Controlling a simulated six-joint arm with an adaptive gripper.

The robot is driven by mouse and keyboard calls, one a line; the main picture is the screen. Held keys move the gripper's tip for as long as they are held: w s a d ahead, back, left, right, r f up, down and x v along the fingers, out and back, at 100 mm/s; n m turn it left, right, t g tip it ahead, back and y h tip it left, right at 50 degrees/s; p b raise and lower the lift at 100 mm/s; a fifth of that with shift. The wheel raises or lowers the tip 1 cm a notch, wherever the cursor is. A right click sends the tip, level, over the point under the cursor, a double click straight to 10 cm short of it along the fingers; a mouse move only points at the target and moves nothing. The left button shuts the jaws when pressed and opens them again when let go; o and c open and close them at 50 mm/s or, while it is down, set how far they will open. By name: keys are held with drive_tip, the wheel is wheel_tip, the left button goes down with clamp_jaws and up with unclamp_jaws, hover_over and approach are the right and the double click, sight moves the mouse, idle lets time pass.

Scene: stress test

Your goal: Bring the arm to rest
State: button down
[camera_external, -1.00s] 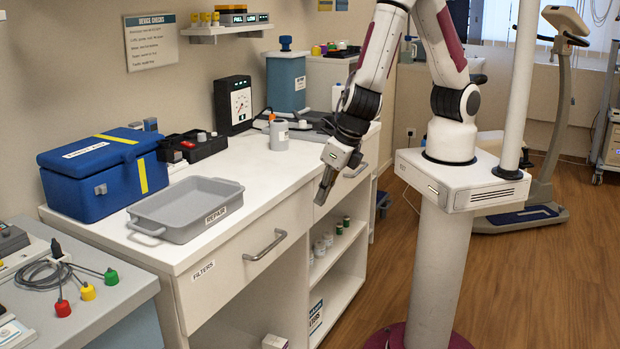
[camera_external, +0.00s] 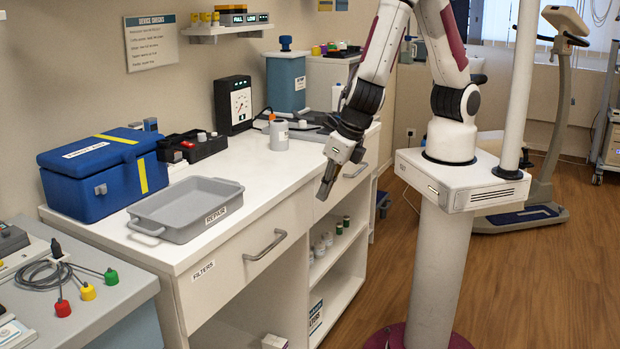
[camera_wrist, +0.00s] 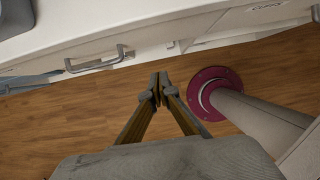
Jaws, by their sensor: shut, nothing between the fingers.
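My gripper (camera_external: 325,187) hangs from my bent arm, pointing down in front of the white counter's front face. In the wrist view my gripper (camera_wrist: 159,89) has its two fingertips together, with nothing between them. Below it there is wooden floor (camera_wrist: 75,120). The gripper looks clear of the counter and the drawer handles in both views.
The white counter (camera_external: 255,165) carries a grey tray (camera_external: 185,232) labelled REPAIR, a blue box (camera_external: 100,190) and a grey canister (camera_external: 279,134). A drawer handle (camera_external: 265,245) sticks out of its front. Open shelves (camera_external: 335,262) below hold small jars.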

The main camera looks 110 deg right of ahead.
drive_tip(key=s+d+r+m+t+y, duration=0.1)
drive_tip(key=s+d+r+m, duration=0.2)
drive_tip(key=s+r+m, duration=0.6)
drive_tip(key=s+d+r+m+t+y, duration=0.1)
drive_tip(key=s+d+r+m, duration=0.3)
drive_tip(key=s+r+m, duration=0.6)
drive_tip(key=shift+s+d+r+m+t+y, duration=0.15)
drive_tip(key=shift+s+r+m+t+y, duration=0.25)
drive_tip(key=shift+r+m, duration=3.25)
drive_tip(key=shift+w+f+m, duration=0.15)
drive_tip(key=shift+f+m, duration=0.2)
drive_tip(key=shift+f, duration=0.1)
